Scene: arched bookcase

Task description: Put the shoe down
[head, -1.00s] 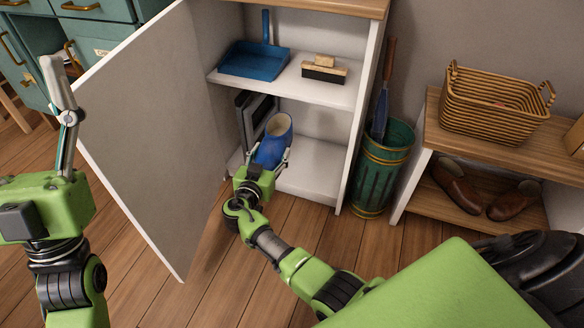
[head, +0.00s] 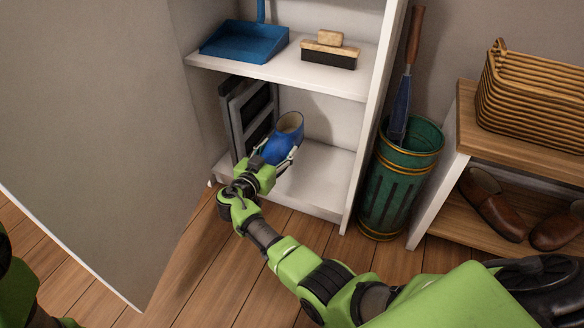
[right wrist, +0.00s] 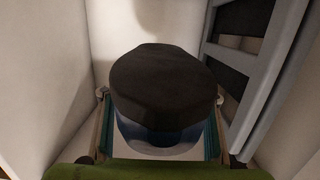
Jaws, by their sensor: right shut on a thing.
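A blue shoe (head: 284,140) with a pale lining is inside the open cabinet, over its white lower shelf (head: 318,180). The shoe is tilted, its opening facing up. My right gripper (head: 276,152) is shut on the shoe, with a finger on each side. In the right wrist view, the shoe's dark sole (right wrist: 165,85) fills the middle between the fingers. I cannot tell whether the shoe touches the shelf. Of my left arm only a green part shows at the lower left edge; its fingers are out of view.
A grey framed thing (head: 248,115) leans left of the shoe. The upper shelf (head: 290,73) holds a blue dustpan (head: 243,42) and a brush (head: 328,52). The open door (head: 90,120) stands at left. A green bin (head: 395,185) and brown shoes (head: 492,205) are at right.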

